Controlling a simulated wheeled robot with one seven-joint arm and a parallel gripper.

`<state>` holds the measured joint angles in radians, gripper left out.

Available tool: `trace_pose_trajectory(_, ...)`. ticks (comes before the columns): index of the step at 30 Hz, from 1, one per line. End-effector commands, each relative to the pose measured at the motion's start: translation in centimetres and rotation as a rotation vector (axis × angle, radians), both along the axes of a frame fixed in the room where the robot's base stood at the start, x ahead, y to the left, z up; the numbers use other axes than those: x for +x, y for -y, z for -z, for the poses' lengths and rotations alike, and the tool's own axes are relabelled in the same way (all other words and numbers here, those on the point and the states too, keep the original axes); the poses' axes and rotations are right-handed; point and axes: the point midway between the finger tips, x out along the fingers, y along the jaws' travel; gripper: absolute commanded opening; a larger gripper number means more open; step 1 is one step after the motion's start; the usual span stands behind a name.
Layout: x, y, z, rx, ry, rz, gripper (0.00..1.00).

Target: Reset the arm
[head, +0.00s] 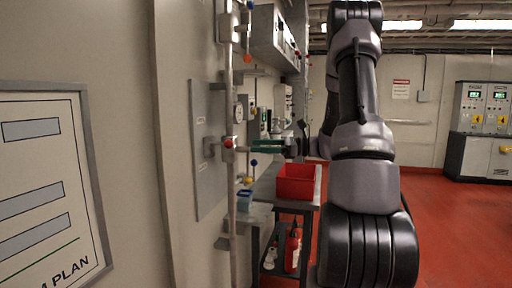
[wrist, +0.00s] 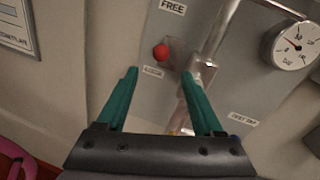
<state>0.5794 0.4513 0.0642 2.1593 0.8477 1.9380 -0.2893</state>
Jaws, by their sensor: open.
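My arm (head: 362,150) rises in front of the head view and bends over toward the wall. My gripper (head: 266,146) has green fingers and points left at the wall panel. In the wrist view my gripper (wrist: 159,74) is open, its two fingers apart with nothing between them. A red ball knob (wrist: 160,52) shows just beyond the fingertips on the grey panel (wrist: 228,75); I cannot tell whether a finger touches it. In the head view the red knob (head: 229,142) is by the vertical pipe (head: 229,100), left of my fingers.
A round gauge (wrist: 291,46) sits right of the pipe in the wrist view. A red bin (head: 296,183) stands on a bench below my gripper, with a red bottle (head: 292,250) underneath. A blue container (head: 244,202) is nearby. Open red floor (head: 450,235) lies at right.

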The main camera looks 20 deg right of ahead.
Motion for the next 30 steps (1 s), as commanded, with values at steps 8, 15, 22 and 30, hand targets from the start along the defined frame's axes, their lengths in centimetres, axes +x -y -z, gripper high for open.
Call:
trace_pose_trajectory(8, 0.0, 0.0, 0.0, 0.0, 0.0, 0.0, 0.69)
trace_pose_trajectory(15, -3.3, -4.1, -1.5, -0.181, 0.047, -0.13, 0.69)
trace_pose_trajectory(22, -11.4, -9.3, -2.6, -0.622, 0.195, -0.378, 0.69)
trace_pose_trajectory(30, -19.0, -9.7, -3.3, -1.15, 0.464, -0.554, 0.69)
